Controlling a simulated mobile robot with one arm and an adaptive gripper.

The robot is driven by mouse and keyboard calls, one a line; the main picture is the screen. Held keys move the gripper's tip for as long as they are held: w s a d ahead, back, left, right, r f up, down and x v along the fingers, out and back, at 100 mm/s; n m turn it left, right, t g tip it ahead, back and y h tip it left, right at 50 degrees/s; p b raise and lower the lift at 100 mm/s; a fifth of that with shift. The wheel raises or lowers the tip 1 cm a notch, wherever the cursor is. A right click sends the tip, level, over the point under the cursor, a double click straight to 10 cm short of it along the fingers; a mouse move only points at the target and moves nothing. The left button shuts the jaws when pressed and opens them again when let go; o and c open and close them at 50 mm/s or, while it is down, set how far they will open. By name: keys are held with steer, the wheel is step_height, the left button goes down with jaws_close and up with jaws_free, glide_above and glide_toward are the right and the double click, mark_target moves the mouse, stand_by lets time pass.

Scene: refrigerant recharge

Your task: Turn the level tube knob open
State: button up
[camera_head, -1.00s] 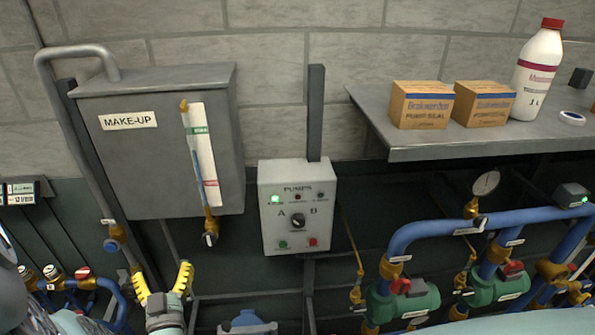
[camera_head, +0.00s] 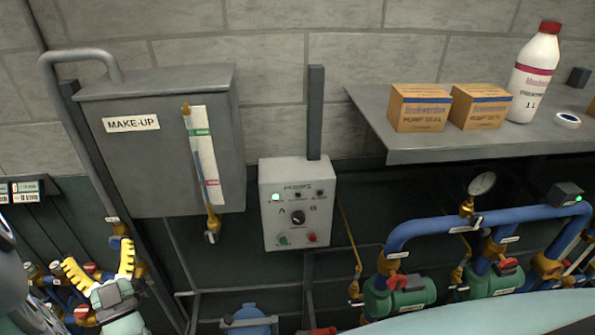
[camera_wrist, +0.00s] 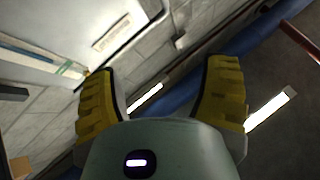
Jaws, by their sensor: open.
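The level tube (camera_head: 197,150) stands upright on the front of the grey make-up tank (camera_head: 160,185), beside a white scale strip with green and red marks. Its small knob (camera_head: 212,237) is at the brass fitting at the tube's lower end. My gripper (camera_head: 98,256) is open and empty, left of the knob and lower, apart from it. In the wrist view, my yellow fingers (camera_wrist: 160,70) are spread with nothing between them. The scale strip (camera_wrist: 40,60) shows at upper left there; I cannot make out the knob in that view.
A grey pump control box (camera_head: 298,240) is right of the tank. Blue pipes (camera_head: 430,227) and green pumps (camera_head: 400,298) are at lower right. A shelf (camera_head: 480,146) holds boxes and a bottle. A dark pipe runs close beside my gripper.

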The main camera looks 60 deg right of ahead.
steer(key=shift+s+a+r+t, duration=0.1)
steer(key=shift+a+r+t, duration=0.4)
steer(key=shift+r, duration=0.5)
steer(key=shift+a, duration=0.1)
